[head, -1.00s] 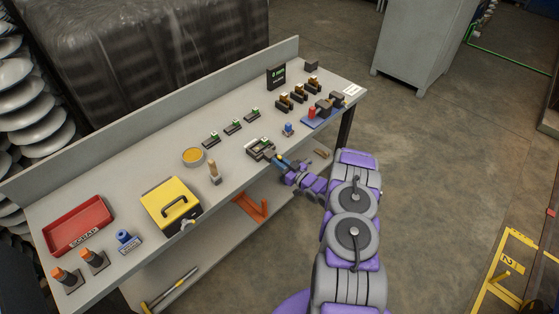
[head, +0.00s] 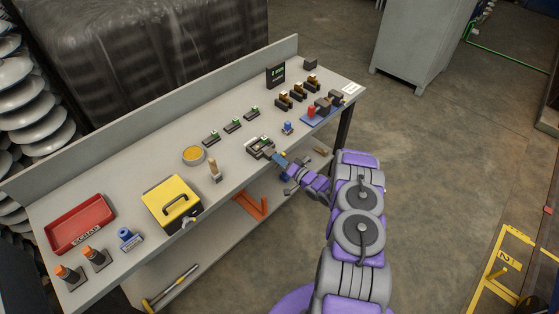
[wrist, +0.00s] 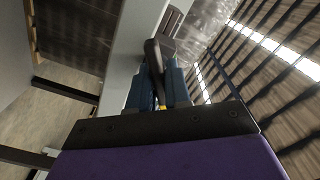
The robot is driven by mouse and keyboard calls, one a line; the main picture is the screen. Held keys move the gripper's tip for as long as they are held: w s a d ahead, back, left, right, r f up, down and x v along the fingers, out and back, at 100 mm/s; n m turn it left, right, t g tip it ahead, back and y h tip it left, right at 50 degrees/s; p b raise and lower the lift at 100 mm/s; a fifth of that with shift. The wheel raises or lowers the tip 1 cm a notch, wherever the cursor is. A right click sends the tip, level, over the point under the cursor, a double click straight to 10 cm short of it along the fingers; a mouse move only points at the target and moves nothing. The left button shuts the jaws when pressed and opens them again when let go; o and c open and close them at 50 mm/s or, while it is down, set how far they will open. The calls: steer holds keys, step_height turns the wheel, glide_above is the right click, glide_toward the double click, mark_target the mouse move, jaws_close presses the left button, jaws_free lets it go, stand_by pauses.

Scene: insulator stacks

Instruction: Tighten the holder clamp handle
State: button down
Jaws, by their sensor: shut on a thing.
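The holder (head: 259,146) is a small grey and dark fixture near the front edge of the workbench. My gripper (head: 280,158) is at the holder's front right side. In the wrist view, the two blue fingers of my gripper (wrist: 157,88) are closed around a dark clamp handle (wrist: 153,52). The handle stands out past the fingertips. Its lower part is hidden between the fingers, and its joint with the holder cannot be made out.
The grey workbench (head: 125,178) holds a small blue part (head: 287,127) right of the holder, a wooden-handled tool (head: 215,171), a yellow case (head: 171,203) and a red tray (head: 78,222) to the left. Several small clamps stand behind. Open floor lies to the right.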

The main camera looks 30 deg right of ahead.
steer(key=m, duration=0.3)
steer(key=shift+w+d+m, duration=0.1)
steer(key=shift+d+m, duration=0.15)
steer(key=shift+m, duration=0.15)
steer(key=shift+f+m, duration=0.15)
steer(key=shift+m, duration=1.55)
steer(key=c, duration=1.2)
jaws_free()
steer(key=shift+d+f, duration=0.1)
steer(key=shift+f, duration=0.05)
steer(key=shift+o, duration=0.2)
steer(key=shift+s, duration=0.25)
steer(key=p+v, duration=0.1)
steer(key=v, duration=1.6)
steer(key=shift+p, duration=0.35)
